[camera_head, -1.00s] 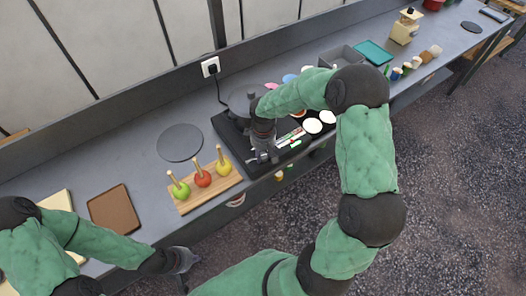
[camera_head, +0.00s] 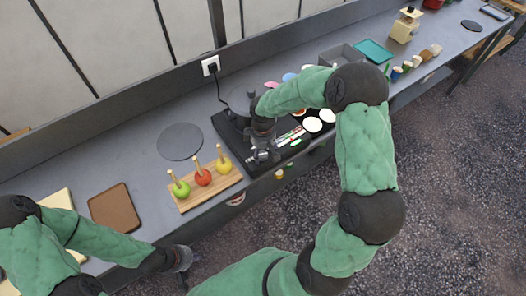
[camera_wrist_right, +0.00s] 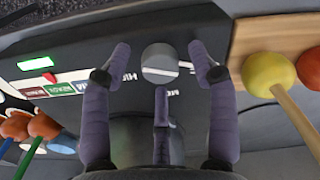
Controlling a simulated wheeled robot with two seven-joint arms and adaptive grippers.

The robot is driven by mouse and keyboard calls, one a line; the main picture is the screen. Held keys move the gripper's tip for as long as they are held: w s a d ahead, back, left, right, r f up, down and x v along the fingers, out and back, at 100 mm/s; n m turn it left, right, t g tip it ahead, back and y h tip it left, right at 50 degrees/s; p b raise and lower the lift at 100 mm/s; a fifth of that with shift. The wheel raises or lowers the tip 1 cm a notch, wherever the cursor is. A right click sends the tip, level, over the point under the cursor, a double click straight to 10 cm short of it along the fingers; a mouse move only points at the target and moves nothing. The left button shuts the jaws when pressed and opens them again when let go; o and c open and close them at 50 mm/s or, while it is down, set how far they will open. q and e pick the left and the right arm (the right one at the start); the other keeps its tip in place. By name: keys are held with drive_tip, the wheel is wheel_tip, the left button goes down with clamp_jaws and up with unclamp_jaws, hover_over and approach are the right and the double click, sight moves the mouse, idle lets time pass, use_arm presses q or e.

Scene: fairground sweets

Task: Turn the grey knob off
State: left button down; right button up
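The grey knob (camera_wrist_right: 160,63) sits on the front of a dark appliance and shows in the right wrist view as a round grey cap with a pale line across it. My right gripper (camera_wrist_right: 160,55) is open, with its fingertips on either side of the knob and a gap visible on both sides. In the head view my right gripper (camera_head: 262,157) is over the near left corner of the black appliance (camera_head: 228,133), and the knob cannot be made out there. My left gripper (camera_head: 184,264) hangs in front of the counter edge, too small to judge.
A wooden board (camera_head: 208,190) with green, red and yellow apples on sticks stands just left of my right gripper. A round grey plate (camera_head: 180,141) lies behind the board.

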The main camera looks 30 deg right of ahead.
sight(263, 154)
wheel_tip(263, 154, up, 12)
idle(0.6)
idle(0.5)
